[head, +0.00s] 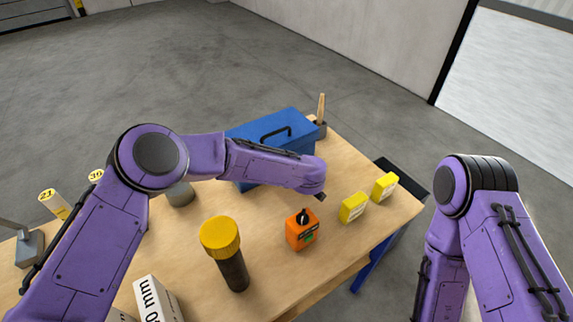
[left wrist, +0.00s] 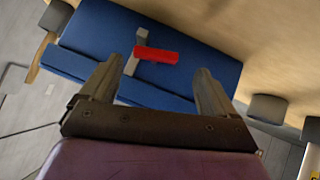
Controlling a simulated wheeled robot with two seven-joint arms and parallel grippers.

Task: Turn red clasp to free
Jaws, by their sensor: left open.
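The red clasp (left wrist: 156,54) shows in the left wrist view on the front of the blue toolbox (left wrist: 90,30), beside a small grey metal strip (left wrist: 137,52). The clasp lies nearly crosswise to the strip. The blue toolbox (head: 270,124) stands at the back of the workbench in the head view, its clasp hidden there behind my left arm. My left gripper (left wrist: 152,88) is open and empty, its two fingers pointing at the box front with the clasp between them in the picture, apart from it. My right arm is at the right of the head view; its gripper is out of frame.
On the workbench (head: 350,250) stand a yellow-capped flashlight (head: 221,240), an orange device (head: 302,230), two yellow boxes (head: 353,207), (head: 385,186) and a white box (head: 158,300).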

